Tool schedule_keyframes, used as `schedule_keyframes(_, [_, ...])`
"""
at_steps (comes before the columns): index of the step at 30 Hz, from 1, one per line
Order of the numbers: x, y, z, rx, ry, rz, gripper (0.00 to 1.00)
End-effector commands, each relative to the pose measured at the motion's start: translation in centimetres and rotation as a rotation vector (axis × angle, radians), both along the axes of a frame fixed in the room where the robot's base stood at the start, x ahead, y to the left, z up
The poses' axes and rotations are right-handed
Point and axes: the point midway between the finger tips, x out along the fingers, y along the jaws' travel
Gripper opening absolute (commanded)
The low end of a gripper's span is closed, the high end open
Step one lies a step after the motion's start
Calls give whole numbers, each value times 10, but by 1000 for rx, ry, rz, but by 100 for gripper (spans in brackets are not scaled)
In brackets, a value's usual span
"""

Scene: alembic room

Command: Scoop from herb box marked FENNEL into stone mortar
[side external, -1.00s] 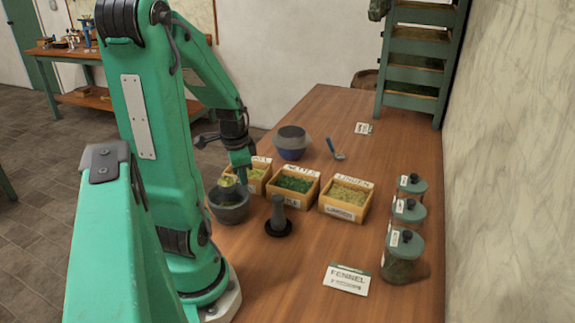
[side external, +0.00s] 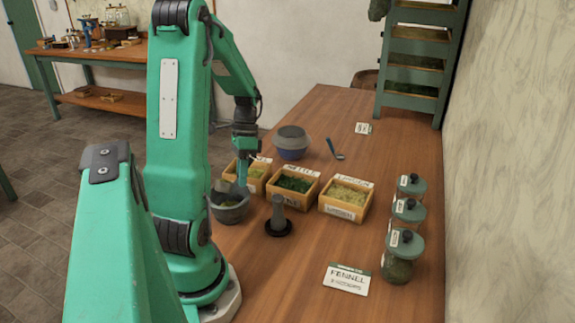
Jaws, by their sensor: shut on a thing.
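The stone mortar (side external: 231,215) is a dark grey bowl at the left table edge. Some greenish matter shows inside it. My gripper (side external: 242,180) is just above the mortar's back rim, shut on a grey scoop (side external: 222,186), which is tilted over the mortar's opening; its handle is mostly hidden. Behind the gripper is the leftmost wooden herb box (side external: 257,182) with yellow-green herb. Its label is mostly hidden, so I cannot read it. A card reading FENNEL (side external: 347,279) lies at the table's front.
The middle herb box (side external: 292,186) seems marked NETTLE, the right one (side external: 345,199) LINDEN. Lidded jars (side external: 398,266) line the right; the table's back is mostly clear.

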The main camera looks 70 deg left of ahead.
Motion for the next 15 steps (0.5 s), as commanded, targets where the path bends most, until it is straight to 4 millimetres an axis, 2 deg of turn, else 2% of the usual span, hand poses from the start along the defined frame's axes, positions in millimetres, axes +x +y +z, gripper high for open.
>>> schedule_keyframes(15, [0, 1, -1, -286, 208, 1, 0])
